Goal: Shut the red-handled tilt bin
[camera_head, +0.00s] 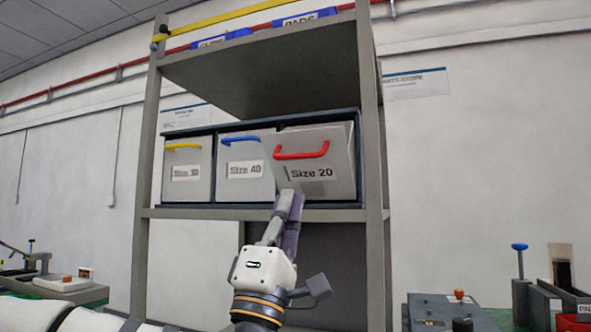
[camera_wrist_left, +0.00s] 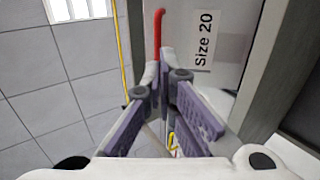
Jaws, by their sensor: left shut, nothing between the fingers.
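The red-handled tilt bin (camera_head: 330,187), labelled Size 20, is the rightmost of three bins on the rack shelf. Its front leans outward at the top, so it stands tilted open. Its red handle (camera_head: 302,151) is near the top of the front. My left gripper (camera_head: 291,196) is shut and empty at the lower left of that front; I cannot tell whether it touches. In the left wrist view the gripper (camera_wrist_left: 166,62) is in front of the bin face (camera_wrist_left: 228,50), with the red handle (camera_wrist_left: 158,32) beyond the fingertips. My right gripper is not in view.
A blue-handled bin (camera_head: 245,188) and a yellow-handled bin (camera_head: 186,190) sit to the left, both flush in the dark frame. The rack's right post (camera_head: 371,160) stands close beside the red-handled bin. The shelf edge (camera_head: 220,214) runs below the bins.

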